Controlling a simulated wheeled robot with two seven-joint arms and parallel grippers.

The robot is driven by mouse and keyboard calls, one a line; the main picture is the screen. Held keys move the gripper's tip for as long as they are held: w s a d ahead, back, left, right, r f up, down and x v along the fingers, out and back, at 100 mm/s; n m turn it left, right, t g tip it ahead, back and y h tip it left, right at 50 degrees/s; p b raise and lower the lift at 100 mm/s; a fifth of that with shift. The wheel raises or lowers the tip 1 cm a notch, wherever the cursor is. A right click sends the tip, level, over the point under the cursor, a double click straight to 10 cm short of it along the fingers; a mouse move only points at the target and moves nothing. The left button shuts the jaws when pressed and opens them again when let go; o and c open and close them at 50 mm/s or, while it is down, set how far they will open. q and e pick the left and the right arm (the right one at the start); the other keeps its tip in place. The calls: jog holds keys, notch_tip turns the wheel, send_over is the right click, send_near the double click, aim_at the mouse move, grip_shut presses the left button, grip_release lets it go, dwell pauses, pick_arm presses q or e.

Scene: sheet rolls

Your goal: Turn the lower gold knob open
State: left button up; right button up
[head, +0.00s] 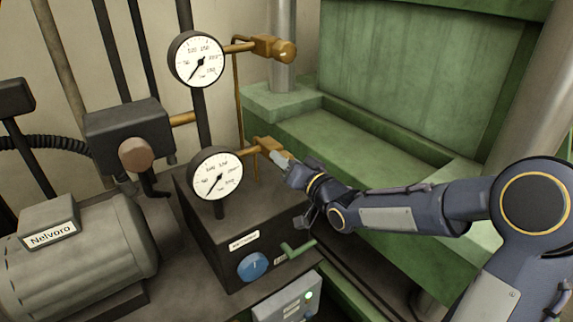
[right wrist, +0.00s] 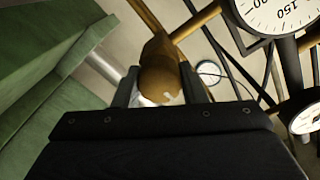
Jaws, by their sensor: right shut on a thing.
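The lower gold knob (head: 268,144) sits at the end of a short gold pipe to the right of the lower gauge (head: 216,173). My right gripper (head: 279,157) is at this knob and partly hides it in the head view. In the right wrist view the round end of the knob (right wrist: 160,80) lies between the two fingers of my right gripper (right wrist: 160,92), which is shut on it. How far the knob is turned cannot be told. My left gripper is not in view.
An upper gauge (head: 197,59) and upper gold knob (head: 286,52) are above. A dark box with a blue dial (head: 253,266) and a green lever (head: 298,250) stands below. A green press frame (head: 400,160) is behind my right arm. A grey motor (head: 85,255) is at left.

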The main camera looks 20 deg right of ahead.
jog(key=n+b, duration=0.4)
jog(key=b, duration=0.1)
jog(key=n+b, duration=0.3)
jog(key=b, duration=0.2)
jog(key=shift+f+n, duration=0.2)
jog(key=shift+n, duration=0.2)
jog(key=shift+n+b, duration=0.4)
jog(key=shift+b, duration=0.05)
jog(key=n+b, duration=0.3)
jog(key=n, duration=0.1)
jog(key=shift+a+r+n, duration=0.1)
jog(key=shift+n, duration=0.2)
jog(key=shift+n+b, duration=0.75)
jog(key=shift+n, duration=1.25)
jog(key=shift+r, duration=0.1)
jog(key=o, duration=1)
jog(key=shift+s, duration=0.1)
